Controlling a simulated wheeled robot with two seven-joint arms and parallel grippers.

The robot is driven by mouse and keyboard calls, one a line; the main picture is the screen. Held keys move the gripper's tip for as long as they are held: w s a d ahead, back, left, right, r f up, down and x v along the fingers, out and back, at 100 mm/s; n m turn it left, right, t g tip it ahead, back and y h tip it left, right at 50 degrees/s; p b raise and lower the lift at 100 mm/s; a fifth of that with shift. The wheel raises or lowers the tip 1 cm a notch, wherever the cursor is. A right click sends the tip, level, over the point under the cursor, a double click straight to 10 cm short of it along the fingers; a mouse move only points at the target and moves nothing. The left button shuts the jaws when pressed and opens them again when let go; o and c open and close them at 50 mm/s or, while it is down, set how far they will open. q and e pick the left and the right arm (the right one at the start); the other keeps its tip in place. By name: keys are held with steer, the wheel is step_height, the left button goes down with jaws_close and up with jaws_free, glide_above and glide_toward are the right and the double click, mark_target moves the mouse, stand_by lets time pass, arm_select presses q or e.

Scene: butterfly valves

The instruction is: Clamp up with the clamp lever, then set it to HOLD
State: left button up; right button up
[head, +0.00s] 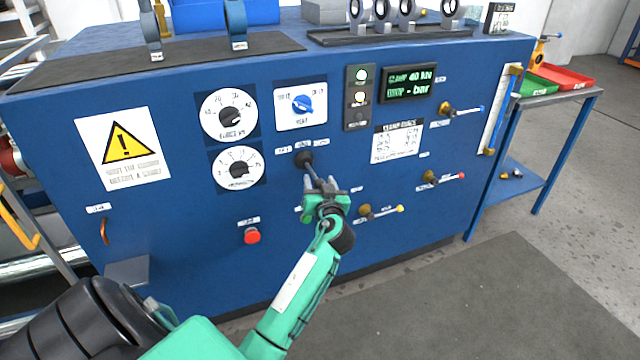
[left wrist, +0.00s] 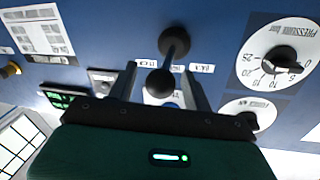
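The clamp lever (head: 306,160) appears to be the black lever on the blue panel, with a round base, a thin rod and a ball knob. Small labels flank its base. In the left wrist view the lever (left wrist: 175,48) points toward my palm. My left gripper (head: 320,186) reaches it from below right. In the left wrist view the fingers of my left gripper (left wrist: 163,88) stand apart on either side of the ball, with gaps visible. The small label text, including any HOLD mark, is not readable. The display (head: 409,83) reads about "CLAMP 40 kN". My right gripper is not in view.
A red button (head: 251,236) sits lower left. Several small valve handles (head: 430,178) stick out at the right. A side table (head: 545,98) with trays stands beyond.

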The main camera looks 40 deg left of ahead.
arm_select(q)
steer(key=v, duration=1.4)
steer(key=shift+b, duration=0.4)
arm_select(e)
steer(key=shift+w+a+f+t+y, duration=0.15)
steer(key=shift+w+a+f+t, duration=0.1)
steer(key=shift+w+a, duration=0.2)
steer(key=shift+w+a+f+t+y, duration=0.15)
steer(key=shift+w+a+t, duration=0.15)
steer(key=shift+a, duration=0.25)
